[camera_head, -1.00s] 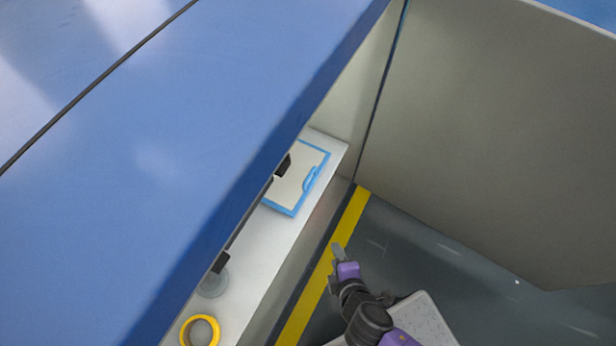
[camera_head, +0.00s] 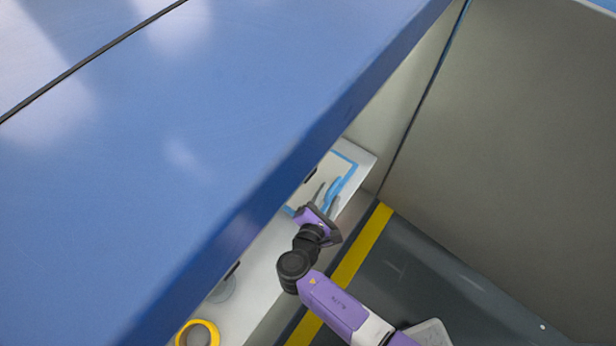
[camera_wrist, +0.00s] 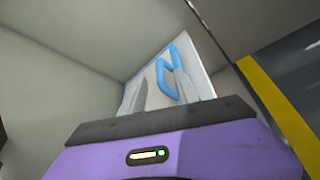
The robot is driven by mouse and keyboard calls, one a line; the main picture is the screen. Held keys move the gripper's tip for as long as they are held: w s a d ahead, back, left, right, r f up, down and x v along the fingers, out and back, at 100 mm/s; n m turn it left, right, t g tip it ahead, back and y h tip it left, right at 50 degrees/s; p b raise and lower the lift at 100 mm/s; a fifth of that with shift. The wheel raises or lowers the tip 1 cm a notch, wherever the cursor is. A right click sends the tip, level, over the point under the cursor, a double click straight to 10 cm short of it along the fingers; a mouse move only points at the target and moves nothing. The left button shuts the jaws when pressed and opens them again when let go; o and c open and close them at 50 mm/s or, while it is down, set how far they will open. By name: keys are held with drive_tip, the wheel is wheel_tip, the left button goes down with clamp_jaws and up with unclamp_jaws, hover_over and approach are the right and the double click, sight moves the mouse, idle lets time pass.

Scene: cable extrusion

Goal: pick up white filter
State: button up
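The white filter (camera_head: 326,170) is a flat white panel with a blue border and a raised blue handle (camera_head: 334,190). It lies on the white shelf inside the cabinet, its left side partly hidden by the blue cover. My gripper (camera_head: 326,194) is over the filter's near part, its two fingers apart. In the wrist view my gripper (camera_wrist: 161,88) is open, and the blue handle (camera_wrist: 162,75) shows between and beyond the fingers. I cannot tell whether a finger touches it. The filter (camera_wrist: 156,100) is partly hidden there by the fingers.
A yellow ring (camera_head: 213,330) and a grey round piece (camera_head: 224,290) are on the shelf at lower left. The large blue cover (camera_head: 180,180) overhangs the shelf. A beige panel (camera_head: 500,150) stands at right. A yellow floor stripe (camera_head: 366,245) runs along the cabinet.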

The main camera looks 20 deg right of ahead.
sight(333, 188)
drive_tip(key=x, duration=0.4)
drive_tip(key=shift+d+r+b, duration=0.1)
drive_tip(key=shift+d+b, duration=0.05)
drive_tip(key=shift+b, duration=0.15)
drive_tip(key=shift+c, duration=0.5)
clamp_jaws()
idle(0.6)
